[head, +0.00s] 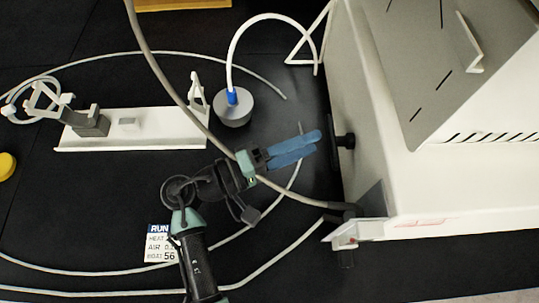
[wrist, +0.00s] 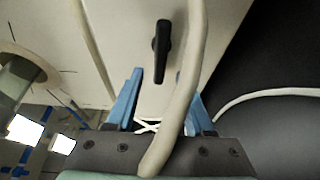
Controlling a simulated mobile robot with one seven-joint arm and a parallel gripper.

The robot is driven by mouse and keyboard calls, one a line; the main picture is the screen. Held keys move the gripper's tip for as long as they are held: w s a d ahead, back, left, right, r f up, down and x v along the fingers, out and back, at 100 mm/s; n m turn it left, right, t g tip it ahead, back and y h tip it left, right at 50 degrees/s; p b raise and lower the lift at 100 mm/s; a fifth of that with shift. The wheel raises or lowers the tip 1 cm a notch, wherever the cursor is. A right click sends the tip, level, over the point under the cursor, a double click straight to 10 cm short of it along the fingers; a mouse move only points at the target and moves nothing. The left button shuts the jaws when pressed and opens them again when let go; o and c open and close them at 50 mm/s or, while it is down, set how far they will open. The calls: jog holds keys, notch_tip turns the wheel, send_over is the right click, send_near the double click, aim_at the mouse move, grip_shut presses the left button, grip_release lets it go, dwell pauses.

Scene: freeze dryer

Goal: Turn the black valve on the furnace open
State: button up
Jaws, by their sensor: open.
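The black valve (head: 346,141) sticks out from the left side of the white furnace (head: 375,110). In the wrist view its handle (wrist: 162,48) stands upright in the picture, against the pale furnace wall. My gripper (head: 316,143) is pointed at the valve, with its blue fingertips just short of it in the head view. In the wrist view my gripper (wrist: 165,76) is open, with the handle beyond and roughly between the fingertips. The fingers do not appear to hold anything.
A pale hose (wrist: 181,90) crosses the wrist view in front of the right finger, and the hose (head: 160,60) passes by my gripper in the head view. A grey round vessel (head: 233,112) and a white stand (head: 155,135) are on the black table. Several tubes lie there.

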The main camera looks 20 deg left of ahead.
jog(key=v, duration=0.7)
jog(key=shift+s+a, duration=0.1)
